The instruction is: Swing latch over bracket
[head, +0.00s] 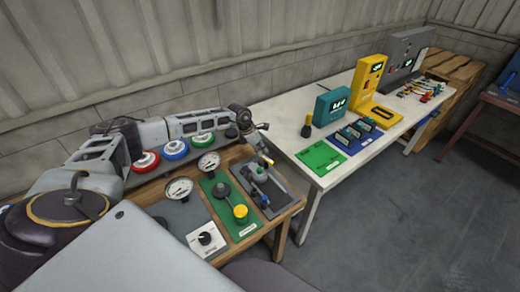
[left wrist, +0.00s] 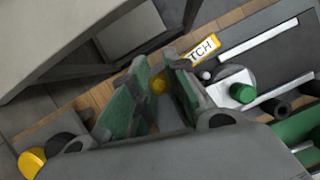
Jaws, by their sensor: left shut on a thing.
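The dark grey latch panel (head: 277,203) sits at the right end of the wooden bench in the head view, and its label (left wrist: 199,49) ending in "TCH" shows in the left wrist view. My left gripper (head: 265,152) reaches over the panel's far end. A round pale part with a green cap (left wrist: 242,93) lies just right of the fingers. I cannot clearly tell the bracket from the other small parts. My right gripper is not in view.
A green panel with a yellow button (head: 240,212), dial gauges (head: 179,189) and a rotary switch (head: 205,238) stand close by. Red, blue and green round buttons (head: 175,149) line the back beneath my left arm.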

